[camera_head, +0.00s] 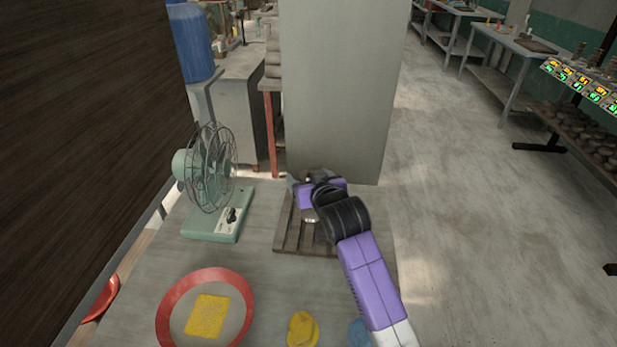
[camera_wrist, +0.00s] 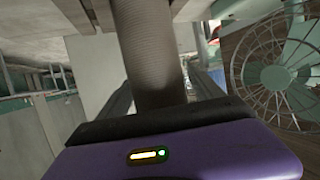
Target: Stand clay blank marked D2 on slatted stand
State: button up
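A grey-brown clay blank (camera_wrist: 152,45), a tall ribbed cylinder, stands between the two dark fingers of my gripper (camera_wrist: 165,92) in the wrist view. The fingers lie close along both sides of it. No D2 mark shows on the side I see. In the head view my gripper (camera_head: 303,188) is over the back part of the brown slatted stand (camera_head: 292,238). My arm covers much of the stand and hides the blank, so I cannot tell whether its foot touches the slats.
A green fan (camera_head: 208,170) stands left of the stand; it also shows in the wrist view (camera_wrist: 278,70). A tall grey panel (camera_head: 335,90) rises just behind. A red-rimmed plate (camera_head: 172,310) with a yellow sponge (camera_head: 207,316) and a yellow lump (camera_head: 302,329) lie in front.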

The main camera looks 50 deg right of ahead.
jog(key=shift+r, duration=0.2)
jog(key=v, duration=1.2)
jog(key=shift+b, duration=0.3)
jog(key=shift+s, duration=0.1)
